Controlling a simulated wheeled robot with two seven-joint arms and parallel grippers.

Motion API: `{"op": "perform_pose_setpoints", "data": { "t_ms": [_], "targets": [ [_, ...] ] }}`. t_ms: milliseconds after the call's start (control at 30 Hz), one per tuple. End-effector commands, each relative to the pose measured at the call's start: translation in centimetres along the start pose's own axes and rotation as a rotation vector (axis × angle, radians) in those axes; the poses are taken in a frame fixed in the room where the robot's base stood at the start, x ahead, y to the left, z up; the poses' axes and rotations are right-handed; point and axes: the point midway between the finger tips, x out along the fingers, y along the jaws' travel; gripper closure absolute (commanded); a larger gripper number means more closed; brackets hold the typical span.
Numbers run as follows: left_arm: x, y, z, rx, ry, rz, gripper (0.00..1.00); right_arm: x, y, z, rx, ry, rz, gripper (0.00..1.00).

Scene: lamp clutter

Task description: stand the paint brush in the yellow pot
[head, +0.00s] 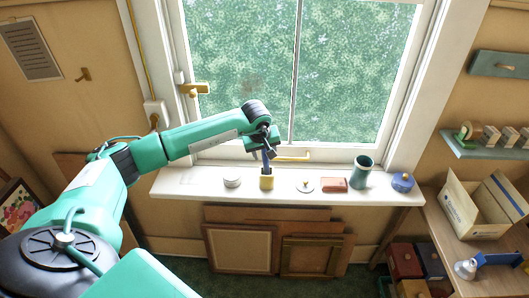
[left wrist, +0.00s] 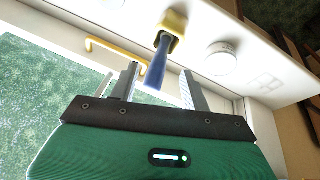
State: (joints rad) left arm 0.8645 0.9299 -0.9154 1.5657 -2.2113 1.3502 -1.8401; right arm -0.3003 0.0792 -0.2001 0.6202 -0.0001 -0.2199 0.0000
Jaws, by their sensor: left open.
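The yellow pot (head: 266,183) stands upright on the white windowsill; it also shows in the left wrist view (left wrist: 173,21). The blue paint brush (head: 265,160) stands in the pot, its lower end inside and hidden. In the left wrist view its blue handle (left wrist: 157,66) reaches up between the two fingers of my left gripper (left wrist: 158,80). The fingers are open, with a gap on either side of the handle. In the head view my left gripper (head: 263,146) is just above the pot. My right gripper is not in view.
On the sill, a round white tin (head: 232,181) stands left of the pot. To the right are a small white lid (head: 305,186), a reddish block (head: 333,184), a dark green mug (head: 362,171) and a blue jar (head: 403,182). The window and its yellow handle (head: 292,158) are close behind.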

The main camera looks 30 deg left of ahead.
Motion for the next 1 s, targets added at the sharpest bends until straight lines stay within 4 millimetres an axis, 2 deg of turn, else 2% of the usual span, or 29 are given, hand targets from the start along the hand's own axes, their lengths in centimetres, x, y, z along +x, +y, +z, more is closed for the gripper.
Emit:
{"op": "perform_pose_setpoints", "data": {
  "t_ms": [33, 100, 200, 400, 600, 800, 1000],
  "targets": [
    [-0.8, 0.2, -0.2, 0.000, 0.000, 0.000, 0.53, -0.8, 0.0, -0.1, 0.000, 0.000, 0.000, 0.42],
    [-1.4, 0.2, -0.4, 0.000, 0.002, 0.001, 0.53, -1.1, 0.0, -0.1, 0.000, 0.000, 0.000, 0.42],
    [-3.5, 0.1, -0.3, 0.002, 0.005, 0.002, 0.53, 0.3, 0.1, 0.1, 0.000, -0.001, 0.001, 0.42],
    [-8.2, 0.2, -0.3, 0.001, 0.005, 0.004, 0.53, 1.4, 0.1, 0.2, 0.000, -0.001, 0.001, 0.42],
    [-11.4, 0.2, -0.3, 0.000, 0.002, 0.002, 0.53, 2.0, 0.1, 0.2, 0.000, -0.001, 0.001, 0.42],
    [-12.7, 0.1, -0.2, 0.000, 0.000, 0.000, 0.53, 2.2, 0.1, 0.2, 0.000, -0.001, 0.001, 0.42],
    [-12.7, 0.2, -0.2, 0.000, -0.002, 0.000, 0.53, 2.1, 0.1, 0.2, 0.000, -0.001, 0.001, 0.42]
  ]
}}
